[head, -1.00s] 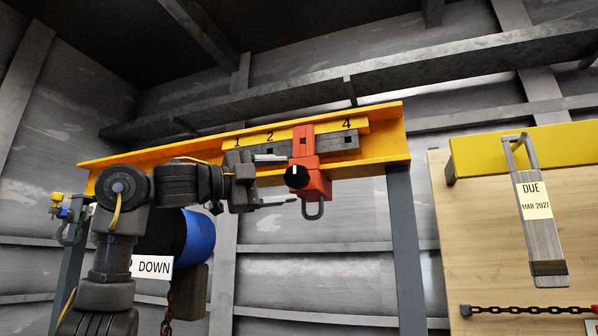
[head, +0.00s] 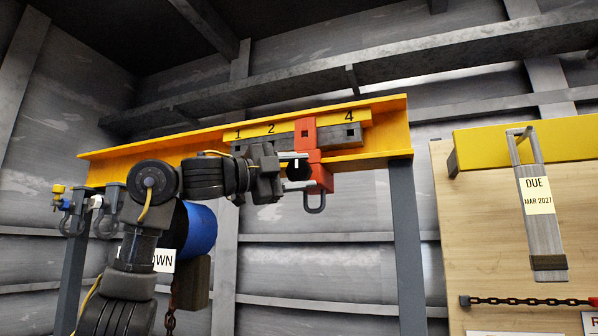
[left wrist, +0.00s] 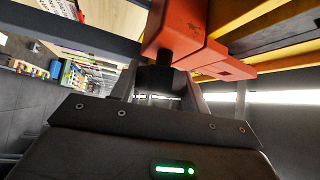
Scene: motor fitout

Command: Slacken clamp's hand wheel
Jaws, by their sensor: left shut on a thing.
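The red clamp (head: 307,135) hangs on the yellow beam (head: 395,130), between the marks 2 and 4, with a grey shackle (head: 315,203) below it. Its black hand wheel (head: 293,172) faces left front and is partly hidden by my fingers. My left gripper (head: 296,168) reaches in from the left and is shut on the hand wheel. In the left wrist view the dark wheel (left wrist: 156,80) sits between the fingers, under the red clamp body (left wrist: 178,28). My right gripper is in neither view.
A blue drum (head: 200,232) hangs below the beam, behind my left arm. Small shackles (head: 108,213) hang at the beam's left end. A wooden board (head: 410,260) stands right.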

